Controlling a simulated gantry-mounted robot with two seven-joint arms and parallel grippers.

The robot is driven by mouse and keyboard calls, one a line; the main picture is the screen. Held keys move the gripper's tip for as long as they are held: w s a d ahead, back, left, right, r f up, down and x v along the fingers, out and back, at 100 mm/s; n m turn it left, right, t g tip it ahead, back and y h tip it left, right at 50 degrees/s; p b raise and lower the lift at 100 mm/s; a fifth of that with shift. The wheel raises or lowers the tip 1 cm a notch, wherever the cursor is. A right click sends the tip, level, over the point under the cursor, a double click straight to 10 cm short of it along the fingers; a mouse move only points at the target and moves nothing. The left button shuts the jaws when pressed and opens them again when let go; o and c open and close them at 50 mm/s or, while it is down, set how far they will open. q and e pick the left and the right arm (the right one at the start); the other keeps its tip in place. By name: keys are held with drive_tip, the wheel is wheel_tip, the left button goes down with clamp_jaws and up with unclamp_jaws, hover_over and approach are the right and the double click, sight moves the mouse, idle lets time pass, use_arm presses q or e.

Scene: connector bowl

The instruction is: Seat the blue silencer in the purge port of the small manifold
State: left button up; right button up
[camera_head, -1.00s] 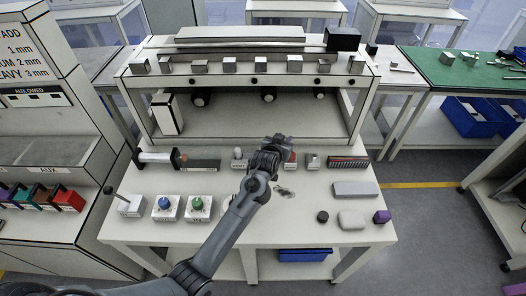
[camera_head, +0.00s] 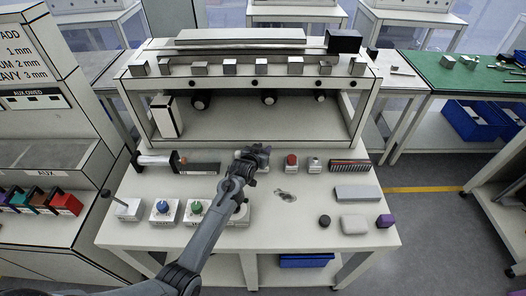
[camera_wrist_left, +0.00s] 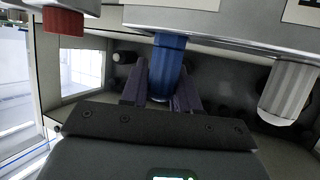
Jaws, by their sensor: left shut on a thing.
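My left gripper (camera_head: 252,153) is over the middle of the workbench, amid the row of small blocks. In the left wrist view my fingers (camera_wrist_left: 162,90) are shut on the blue silencer (camera_wrist_left: 169,58), one on each side of it. The silencer's upper picture end meets the edge of a grey block (camera_wrist_left: 215,24), which I take as the small manifold. I cannot tell how deep it sits, and the port is hidden. In the head view my gripper largely hides the silencer and block. My right gripper is not in view.
A red-topped block (camera_head: 291,160) and a grey-topped block (camera_head: 314,163) stand right of the gripper. The left wrist view shows a pale ribbed part (camera_wrist_left: 289,92) close by. Blue-topped (camera_head: 163,207) and green-topped (camera_head: 196,207) blocks stand at front left. A raised shelf (camera_head: 250,72) spans the back.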

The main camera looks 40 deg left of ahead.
use_arm(q)
drive_tip(key=shift+f, duration=0.35)
drive_tip(key=o, duration=1)
drive_tip(key=shift+o, duration=0.2)
